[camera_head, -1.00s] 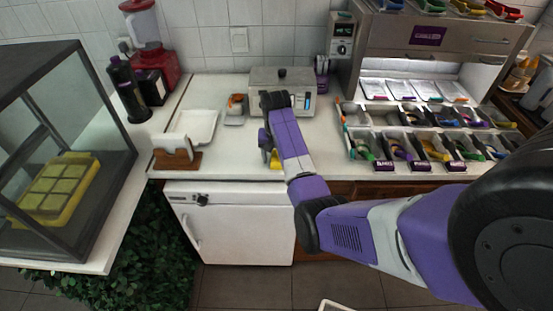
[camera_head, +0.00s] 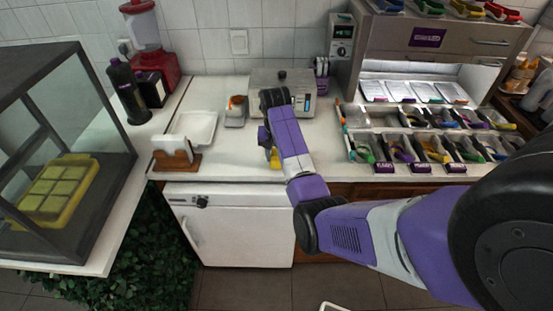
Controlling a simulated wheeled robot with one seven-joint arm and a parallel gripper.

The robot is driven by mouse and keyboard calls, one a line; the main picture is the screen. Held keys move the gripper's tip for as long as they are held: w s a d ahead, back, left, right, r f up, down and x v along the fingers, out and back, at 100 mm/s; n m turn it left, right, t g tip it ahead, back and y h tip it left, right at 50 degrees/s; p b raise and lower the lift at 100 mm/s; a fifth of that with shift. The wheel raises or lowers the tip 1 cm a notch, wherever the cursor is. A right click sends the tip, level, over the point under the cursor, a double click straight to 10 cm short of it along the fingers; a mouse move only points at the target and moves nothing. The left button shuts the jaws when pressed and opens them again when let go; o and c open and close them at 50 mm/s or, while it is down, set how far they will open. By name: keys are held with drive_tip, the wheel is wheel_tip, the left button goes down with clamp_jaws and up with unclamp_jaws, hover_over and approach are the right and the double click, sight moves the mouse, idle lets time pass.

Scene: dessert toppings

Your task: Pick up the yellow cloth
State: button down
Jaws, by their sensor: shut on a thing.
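The yellow cloth (camera_head: 275,158) shows as a small yellow patch at the counter's front part, low beside my arm. My gripper (camera_head: 269,148) is at the end of the purple arm, pointing down over the cloth. It is shut on the cloth. My arm hides most of the gripper and part of the cloth, so the fingertips do not show clearly. I cannot tell whether the cloth still touches the counter.
The white counter (camera_head: 232,160) is clear left of my gripper. A metal box (camera_head: 297,86) is behind my arm. Topping bins (camera_head: 420,148) fill the right side.

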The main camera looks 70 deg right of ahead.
wheel_tip(320, 180, up, 9)
drive_tip(key=shift+r+b, duration=0.1)
drive_tip(key=shift+b, duration=0.45)
wheel_tip(320, 180, up, 9)
drive_tip(key=p, duration=0.5)
drive_tip(key=shift+r, duration=0.15)
